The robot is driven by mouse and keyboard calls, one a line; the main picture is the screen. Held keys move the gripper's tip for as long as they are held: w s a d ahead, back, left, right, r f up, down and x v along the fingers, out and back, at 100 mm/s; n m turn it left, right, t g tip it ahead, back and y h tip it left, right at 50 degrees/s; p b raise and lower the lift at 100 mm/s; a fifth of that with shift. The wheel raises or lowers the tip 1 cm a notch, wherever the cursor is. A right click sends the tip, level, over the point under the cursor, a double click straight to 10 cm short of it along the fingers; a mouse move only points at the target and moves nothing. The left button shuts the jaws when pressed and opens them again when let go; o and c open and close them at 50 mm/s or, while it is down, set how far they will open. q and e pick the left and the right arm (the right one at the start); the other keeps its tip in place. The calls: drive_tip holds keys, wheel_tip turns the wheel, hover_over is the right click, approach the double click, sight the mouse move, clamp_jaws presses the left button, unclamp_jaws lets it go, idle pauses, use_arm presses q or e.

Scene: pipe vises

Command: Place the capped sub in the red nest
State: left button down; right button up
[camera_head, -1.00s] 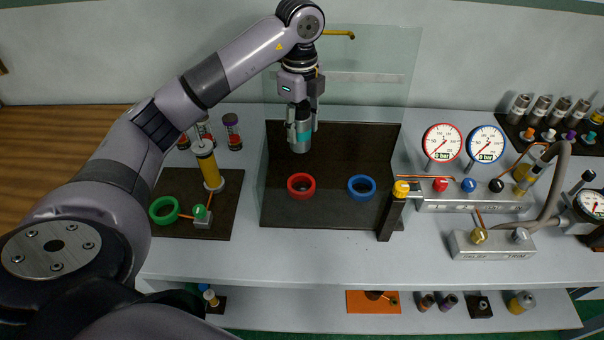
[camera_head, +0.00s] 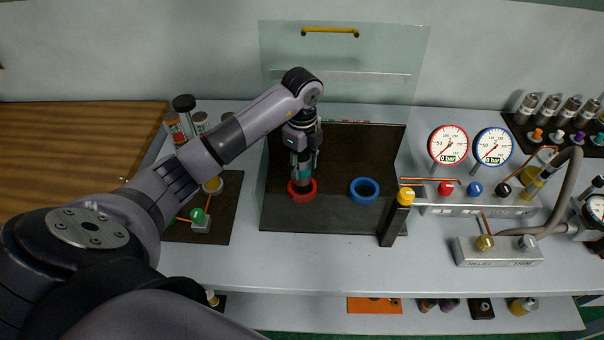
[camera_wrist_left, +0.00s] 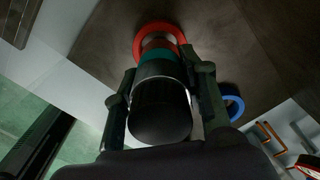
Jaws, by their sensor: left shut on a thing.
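My left gripper (camera_head: 303,164) is shut on the capped sub (camera_head: 300,175), which hangs roughly upright over the red nest (camera_head: 302,196). In the left wrist view the sub (camera_wrist_left: 160,105) shows its dark near end, with a teal band further down, between the two fingers (camera_wrist_left: 160,92). Its far end lines up with the red nest (camera_wrist_left: 180,33), whose ring shows around it. I cannot tell whether the sub's bottom touches the nest's floor. My right gripper is out of view.
A blue nest (camera_head: 364,190) lies to the right on the same dark mat (camera_head: 335,215). A clear shield (camera_head: 385,75) with a yellow handle stands behind. A black post with a yellow knob (camera_head: 405,196) and the gauge manifold (camera_head: 470,206) are further right.

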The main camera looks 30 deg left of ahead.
sight(302, 177)
use_arm(q)
drive_tip(key=shift+f, duration=0.2)
wheel_tip(302, 177, down, 3)
drive_tip(key=shift+d+f+p, duration=0.1)
drive_tip(key=shift+f+p, duration=0.1)
drive_tip(key=shift+p, duration=0.25)
drive_tip(key=shift+f, duration=0.5)
drive_tip(key=c, duration=1.4)
unclamp_jaws()
drive_tip(key=shift+f, duration=0.1)
drive_tip(key=shift+c, duration=0.2)
drive_tip(key=o, duration=0.5)
drive_tip(key=shift+c, duration=0.2)
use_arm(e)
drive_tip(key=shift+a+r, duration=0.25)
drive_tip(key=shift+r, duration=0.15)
